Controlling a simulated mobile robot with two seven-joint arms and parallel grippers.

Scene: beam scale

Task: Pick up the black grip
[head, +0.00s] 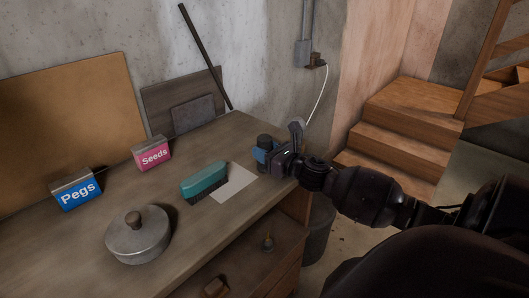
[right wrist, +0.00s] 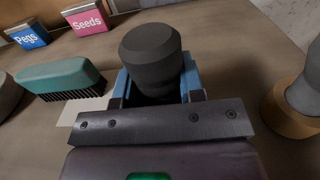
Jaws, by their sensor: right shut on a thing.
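The black grip (head: 264,141) is a dark, rounded knob-like piece at the right end of the workbench. It also shows in the right wrist view (right wrist: 151,58), standing between the blue fingers. My right gripper (head: 266,154) reaches in from the right and is shut on the grip, with the blue fingers around its lower part. The grip's underside is hidden by the gripper, so I cannot tell whether it touches the bench. My left gripper is not in view.
On the bench (head: 85,235) are a teal brush (head: 204,180), white paper (head: 235,184), a lidded metal pot (head: 138,236), a Seeds box (head: 152,154) and a Pegs box (head: 75,190). A grey object with a wooden base (right wrist: 290,112) stands close right of my gripper.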

